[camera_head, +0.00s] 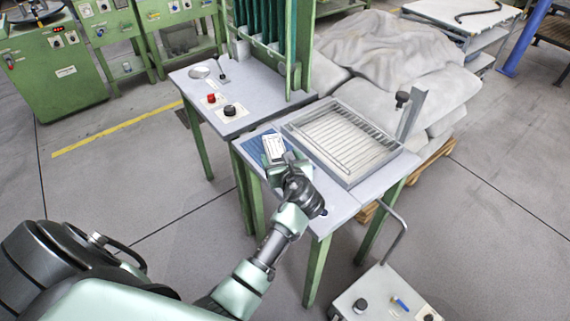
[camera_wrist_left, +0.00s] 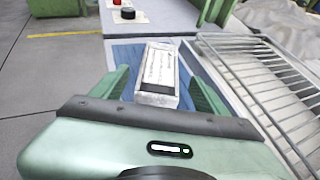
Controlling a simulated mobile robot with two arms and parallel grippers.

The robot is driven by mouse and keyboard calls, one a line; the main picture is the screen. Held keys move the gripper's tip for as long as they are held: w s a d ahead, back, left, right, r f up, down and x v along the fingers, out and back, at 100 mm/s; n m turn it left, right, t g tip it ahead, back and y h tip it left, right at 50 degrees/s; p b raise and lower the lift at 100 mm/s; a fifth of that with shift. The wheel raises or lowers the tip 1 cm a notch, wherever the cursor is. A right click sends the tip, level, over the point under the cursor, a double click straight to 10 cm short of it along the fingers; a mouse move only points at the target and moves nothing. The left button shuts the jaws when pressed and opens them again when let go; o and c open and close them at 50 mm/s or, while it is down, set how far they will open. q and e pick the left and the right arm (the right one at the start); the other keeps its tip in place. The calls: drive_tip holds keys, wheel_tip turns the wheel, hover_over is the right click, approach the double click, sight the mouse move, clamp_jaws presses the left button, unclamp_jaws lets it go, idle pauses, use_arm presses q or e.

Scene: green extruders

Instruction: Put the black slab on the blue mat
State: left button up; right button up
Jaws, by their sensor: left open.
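A blue mat (camera_head: 252,143) lies on the grey table beside the wire rack; it also shows in the wrist view (camera_wrist_left: 128,55). A slab-like block (camera_head: 273,147) with a white printed label and a dark band sits on or just above the mat; I take it to be the black slab. In the wrist view the block (camera_wrist_left: 158,68) lies between the two green fingers, with its grey end facing me. My left gripper (camera_head: 277,160) is open around it, with gaps at the sides. The gripper hides part of the mat. My right gripper is not in view.
A wire rack in a metal tray (camera_head: 345,138) stands close right of the mat, with an upright post (camera_head: 412,112) at its far right corner. A control panel with red and black knobs (camera_head: 222,105) is behind. Covered sacks (camera_head: 400,65) lie beyond.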

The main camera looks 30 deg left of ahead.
use_arm(q)
drive_tip(key=v, duration=0.7)
drive_tip(key=shift+a, duration=0.1)
